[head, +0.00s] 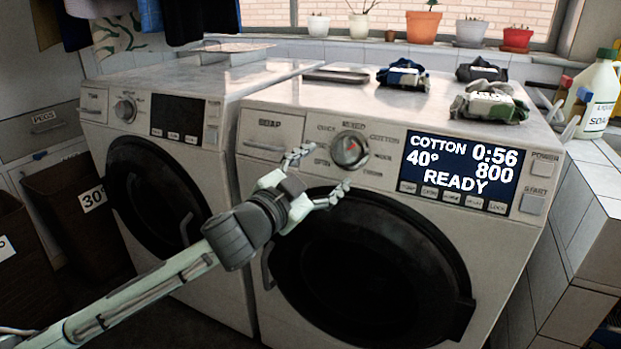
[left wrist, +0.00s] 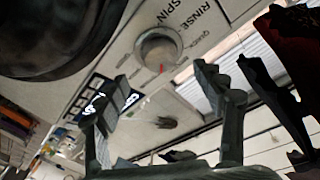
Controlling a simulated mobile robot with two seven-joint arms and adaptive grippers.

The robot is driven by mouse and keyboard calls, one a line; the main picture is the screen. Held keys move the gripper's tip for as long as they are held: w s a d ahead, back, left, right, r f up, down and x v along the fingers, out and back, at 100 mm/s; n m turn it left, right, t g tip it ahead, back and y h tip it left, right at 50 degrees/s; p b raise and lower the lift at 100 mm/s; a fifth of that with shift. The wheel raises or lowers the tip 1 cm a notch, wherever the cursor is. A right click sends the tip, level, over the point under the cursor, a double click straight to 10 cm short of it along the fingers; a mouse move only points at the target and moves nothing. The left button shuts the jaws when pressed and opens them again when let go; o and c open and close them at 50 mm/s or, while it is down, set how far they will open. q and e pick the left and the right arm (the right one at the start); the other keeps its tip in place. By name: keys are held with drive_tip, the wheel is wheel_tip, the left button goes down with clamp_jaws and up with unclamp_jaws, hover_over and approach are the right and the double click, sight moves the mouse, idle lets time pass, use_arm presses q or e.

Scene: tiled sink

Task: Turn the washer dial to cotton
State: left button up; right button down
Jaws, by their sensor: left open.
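The dial (head: 350,150) is a round silver knob with a red mark on the front panel of the right washer (head: 255,170). Words ring it, with COTTON printed at its upper right. The washer's display (head: 462,170) reads COTTON, 40°, 0:56, 800, READY. My left gripper (head: 320,172) is open and empty, just below and in front of the dial. In the left wrist view the dial (left wrist: 158,50) shows whole, its red mark at the lower edge. The fingers (left wrist: 162,85) stand apart below it, and no contact with the dial shows. My right gripper does not show.
A second washer (head: 180,75) stands to the left. Folded clothes (head: 490,103) lie on the right washer. A white soap bottle (head: 603,90) and small red and blue items stand at the right. Potted plants (head: 422,25) line the sill. The space before the dial is otherwise clear.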

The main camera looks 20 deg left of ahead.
sight(344, 154)
use_arm(q)
drive_tip(key=s, duration=0.3)
drive_tip(key=s+a, duration=0.1)
drive_tip(key=s, duration=0.1)
drive_tip(key=shift+s, duration=0.1)
idle(0.4)
drive_tip(key=w, duration=0.4)
drive_tip(key=w+d, duration=0.1)
drive_tip(key=w, duration=0.3)
drive_tip(key=w+d, duration=0.1)
drive_tip(key=w, duration=0.3)
drive_tip(key=shift+d, duration=0.1)
drive_tip(key=shift+s, duration=0.15)
